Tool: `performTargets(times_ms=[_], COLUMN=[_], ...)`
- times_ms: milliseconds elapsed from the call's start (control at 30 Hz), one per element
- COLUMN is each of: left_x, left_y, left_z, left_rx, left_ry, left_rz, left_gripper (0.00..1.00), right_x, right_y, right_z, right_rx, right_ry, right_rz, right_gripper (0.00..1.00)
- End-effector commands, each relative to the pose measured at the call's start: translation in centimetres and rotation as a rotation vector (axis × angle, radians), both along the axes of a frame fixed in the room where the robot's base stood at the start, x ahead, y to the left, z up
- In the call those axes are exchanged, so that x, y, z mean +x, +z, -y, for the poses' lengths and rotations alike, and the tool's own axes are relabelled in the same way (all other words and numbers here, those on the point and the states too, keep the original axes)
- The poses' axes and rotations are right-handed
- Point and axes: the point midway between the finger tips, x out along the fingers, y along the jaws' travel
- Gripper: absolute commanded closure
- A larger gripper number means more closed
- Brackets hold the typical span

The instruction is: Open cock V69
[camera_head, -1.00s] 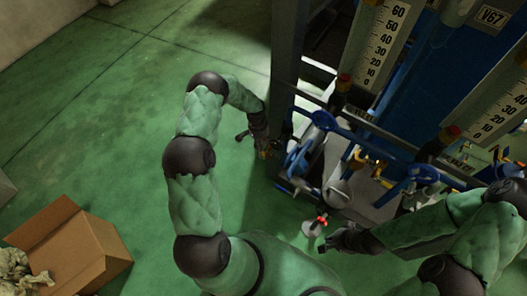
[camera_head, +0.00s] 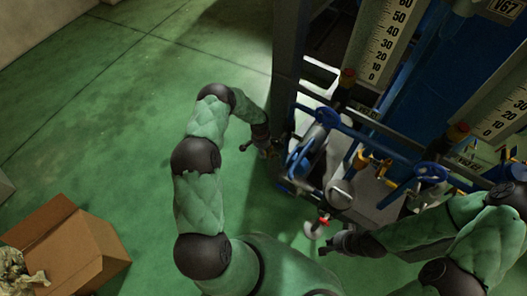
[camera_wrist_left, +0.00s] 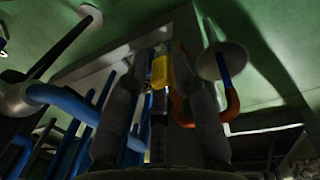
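My left gripper (camera_head: 270,150) is at the left front edge of the blue apparatus frame, low down. In the left wrist view a yellow piece (camera_wrist_left: 160,68), perhaps a cock handle, sits between the tips of my left gripper (camera_wrist_left: 162,62). The fingers stand apart on either side of it, and I cannot tell whether they touch it. No V69 label is readable, so I cannot tell which cock is V69. My right gripper (camera_head: 338,243) is beside a red-handled valve (camera_head: 323,220) at the front of the apparatus; its fingers are too small and dark to judge.
Blue pipes (camera_head: 325,117) and yellow fittings (camera_head: 362,160) crowd the space right of my left gripper. A dark upright post (camera_head: 288,60) stands just behind it. An orange pipe (camera_wrist_left: 228,105) curves near the right finger. An open cardboard box (camera_head: 75,250) lies on the green floor, lower left.

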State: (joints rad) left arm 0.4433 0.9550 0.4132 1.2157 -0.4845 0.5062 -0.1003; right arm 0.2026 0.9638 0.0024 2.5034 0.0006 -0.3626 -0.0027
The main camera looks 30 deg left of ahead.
Motion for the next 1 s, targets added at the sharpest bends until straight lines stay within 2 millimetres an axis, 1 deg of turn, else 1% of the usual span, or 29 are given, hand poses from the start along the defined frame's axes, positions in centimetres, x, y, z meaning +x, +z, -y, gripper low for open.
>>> performTargets(times_ms=[67, 367, 733, 1000], left_x=[0.0, -0.11, -0.32, -0.37], left_y=[0.0, -0.04, -0.11, -0.11], left_z=[0.01, 0.1, 0.72, 0.83], left_rx=[0.0, 0.001, 0.095, 0.115], left_ry=[0.0, -0.001, -0.004, -0.001], left_rz=[0.0, -0.003, -0.002, 0.001], left_gripper=[1.0, 1.0, 1.0, 1.0], right_x=[0.0, 0.0, 0.0, 0.0], right_y=[0.0, -0.01, -0.37, -0.39], right_z=[0.0, 0.01, -0.01, 0.0], right_rx=[0.0, 0.0, 0.0, 0.0], right_ry=[0.0, 0.0, 0.0, 0.0], right_rz=[0.0, 0.0, 0.0, 0.0], right_gripper=[1.0, 1.0, 1.0, 1.0])
